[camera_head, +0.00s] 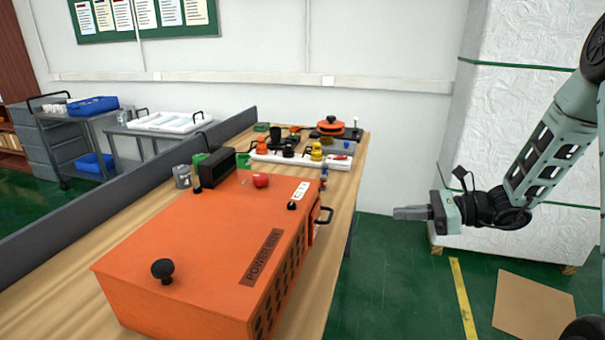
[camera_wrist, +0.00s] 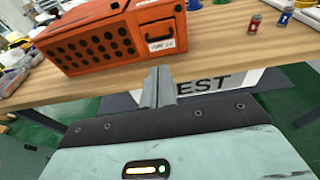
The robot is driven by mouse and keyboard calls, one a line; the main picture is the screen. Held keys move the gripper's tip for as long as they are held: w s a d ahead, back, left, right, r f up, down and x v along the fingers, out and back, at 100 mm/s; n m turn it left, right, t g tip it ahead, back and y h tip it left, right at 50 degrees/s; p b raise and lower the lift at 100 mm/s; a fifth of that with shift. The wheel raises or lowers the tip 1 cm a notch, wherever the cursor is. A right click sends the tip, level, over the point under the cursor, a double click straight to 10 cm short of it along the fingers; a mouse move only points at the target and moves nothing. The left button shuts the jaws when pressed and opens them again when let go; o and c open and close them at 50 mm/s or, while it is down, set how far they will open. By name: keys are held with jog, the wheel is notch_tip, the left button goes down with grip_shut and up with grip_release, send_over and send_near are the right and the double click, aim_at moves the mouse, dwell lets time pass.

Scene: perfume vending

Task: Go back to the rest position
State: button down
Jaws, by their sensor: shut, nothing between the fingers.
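My gripper (camera_head: 412,213) is at the right in the head view, held in the air to the right of the table, over the green floor. Its fingers are together and point left, with nothing between them. In the wrist view the shut fingers (camera_wrist: 158,88) stand at the centre, in front of the table's edge. They look apart from the table and from everything on it. A large orange box (camera_head: 190,250) stands on the wooden table (camera_head: 316,270), to the left of my gripper. Its drawer front with a black handle shows in the wrist view (camera_wrist: 158,32).
A white power strip (camera_head: 290,158) and several small items stand on the table's far part. Two small bottles (camera_wrist: 254,22) stand near the table edge. A wrapped white stack (camera_head: 520,100) is behind my arm. Cardboard (camera_head: 535,305) lies on the floor. Open floor lies beside the table.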

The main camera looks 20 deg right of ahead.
jog(key=shift+a, duration=0.1)
jog(key=s+a+r+n+g+h, duration=0.1)
jog(key=s+a+n+g+h, duration=0.1)
jog(key=s+a+n+g, duration=0.6)
jog(key=s+a+r+n+g+h, duration=0.1)
jog(key=s+a+n+g, duration=0.4)
jog(key=a, duration=0.6)
jog(key=s+a+r+n+t+h, duration=0.1)
jog(key=s+a+n+t+h, duration=0.1)
jog(key=s+n, duration=0.4)
jog(key=s+a+r+n+t+h, duration=0.1)
jog(key=s+a+n+h, duration=0.3)
jog(key=n, duration=0.9)
jog(key=s+t+h, duration=0.1)
jog(key=s+h, duration=0.1)
jog(key=h, duration=0.1)
jog(key=shift+s+t, duration=0.3)
jog(key=shift+t, duration=0.1)
